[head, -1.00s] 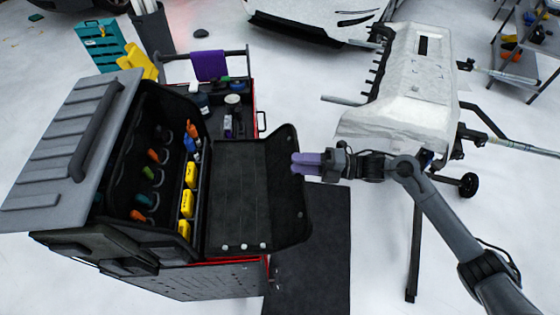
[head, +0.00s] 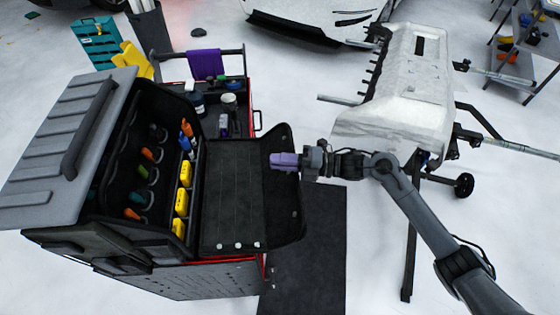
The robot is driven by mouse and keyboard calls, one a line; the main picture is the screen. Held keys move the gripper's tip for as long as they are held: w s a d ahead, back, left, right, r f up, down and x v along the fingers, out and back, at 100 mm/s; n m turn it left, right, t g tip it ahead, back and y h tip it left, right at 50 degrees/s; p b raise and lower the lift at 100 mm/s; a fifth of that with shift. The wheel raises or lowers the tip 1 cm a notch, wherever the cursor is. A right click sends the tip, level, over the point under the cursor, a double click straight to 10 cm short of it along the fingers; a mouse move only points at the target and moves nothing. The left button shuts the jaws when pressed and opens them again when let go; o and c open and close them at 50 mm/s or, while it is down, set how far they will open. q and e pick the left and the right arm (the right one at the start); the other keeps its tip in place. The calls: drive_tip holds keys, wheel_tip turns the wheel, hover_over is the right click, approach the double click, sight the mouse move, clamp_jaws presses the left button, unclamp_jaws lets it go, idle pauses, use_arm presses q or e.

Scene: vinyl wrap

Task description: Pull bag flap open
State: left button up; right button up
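The black tool bag (head: 112,190) sits open on the red cart at the left, its ribbed grey lid tilted to the left. Its black flap (head: 233,190) is folded out to the right, with a raised, bent outer edge (head: 286,212). My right gripper (head: 277,161), with purple fingers, reaches in from the right and overlaps the upper part of that edge. I cannot tell whether the fingers touch the flap or whether they are open. My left gripper is not in view.
Yellow bottles (head: 181,202) and orange-handled tools stand in the bag. Bottles and a purple cloth (head: 206,64) are at the cart's back. A white car part on a stand (head: 400,95) is to the right of the cart. A dark mat (head: 318,250) lies on the floor.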

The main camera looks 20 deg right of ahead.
drive_tip(key=shift+a+f, duration=0.15)
drive_tip(key=shift+a, duration=0.2)
clamp_jaws()
idle(0.7)
